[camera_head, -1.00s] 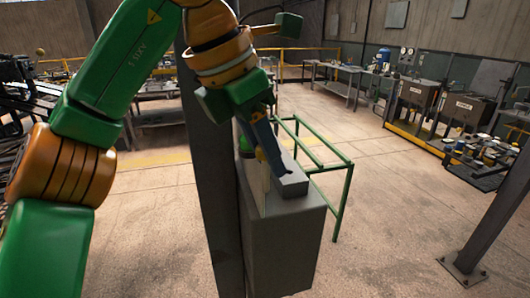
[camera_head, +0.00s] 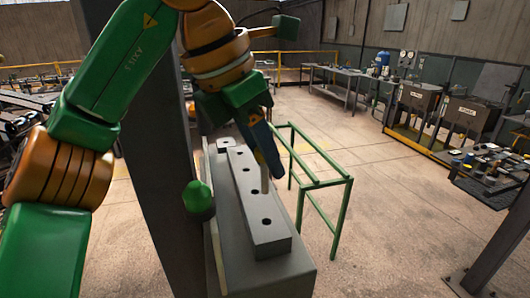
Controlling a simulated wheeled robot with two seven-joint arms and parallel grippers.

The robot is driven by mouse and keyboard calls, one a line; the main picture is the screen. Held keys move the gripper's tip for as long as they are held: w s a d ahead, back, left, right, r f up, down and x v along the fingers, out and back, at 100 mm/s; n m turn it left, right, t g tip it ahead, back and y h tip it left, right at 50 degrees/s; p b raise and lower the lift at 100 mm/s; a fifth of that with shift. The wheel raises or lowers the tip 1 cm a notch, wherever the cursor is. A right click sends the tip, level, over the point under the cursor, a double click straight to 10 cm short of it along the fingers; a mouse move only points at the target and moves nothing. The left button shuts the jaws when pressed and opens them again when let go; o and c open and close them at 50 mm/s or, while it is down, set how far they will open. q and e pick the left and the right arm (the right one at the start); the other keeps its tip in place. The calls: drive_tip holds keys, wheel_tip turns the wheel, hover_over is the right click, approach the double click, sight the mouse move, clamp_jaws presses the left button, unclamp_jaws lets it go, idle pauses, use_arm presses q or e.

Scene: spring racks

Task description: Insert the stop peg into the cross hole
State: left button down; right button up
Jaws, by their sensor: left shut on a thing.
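My left gripper (camera_head: 268,168) has blue fingers, points down and is shut on the stop peg (camera_head: 264,184), a pale thin cylinder partly hidden by the near finger. The peg stands about upright over the right side of a long grey bar (camera_head: 262,226) with several dark round holes in its top. I cannot tell whether its lower end touches the bar or is in a hole. The bar lies on a grey pedestal (camera_head: 290,279). My right gripper is not in view.
A green-capped dark knob (camera_head: 198,198) stands at the pedestal's left side, by a dark upright column (camera_head: 150,150). A green metal frame (camera_head: 340,205) stands on the floor behind right. Workbenches line the far wall.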

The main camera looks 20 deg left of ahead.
sight(267, 183)
use_arm(q)
drive_tip(key=f+b, duration=0.1)
drive_tip(key=f, duration=0.1)
drive_tip(key=f+b, duration=0.3)
drive_tip(key=shift+w+f, duration=0.3)
drive_tip(key=shift+w, duration=0.2)
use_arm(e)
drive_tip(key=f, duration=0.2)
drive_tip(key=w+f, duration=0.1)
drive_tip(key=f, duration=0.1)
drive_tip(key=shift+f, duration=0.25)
use_arm(q)
drive_tip(key=shift+w, duration=0.15)
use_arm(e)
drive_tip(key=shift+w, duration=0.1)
use_arm(q)
drive_tip(key=shift+s, duration=0.25)
drive_tip(key=shift+w+r+p, duration=0.1)
drive_tip(key=shift+w+p, duration=0.05)
drive_tip(key=shift+p, duration=0.3)
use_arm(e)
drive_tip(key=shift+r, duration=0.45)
use_arm(q)
drive_tip(key=shift+f+b, duration=1.75)
drive_tip(key=shift+f, duration=0.4)
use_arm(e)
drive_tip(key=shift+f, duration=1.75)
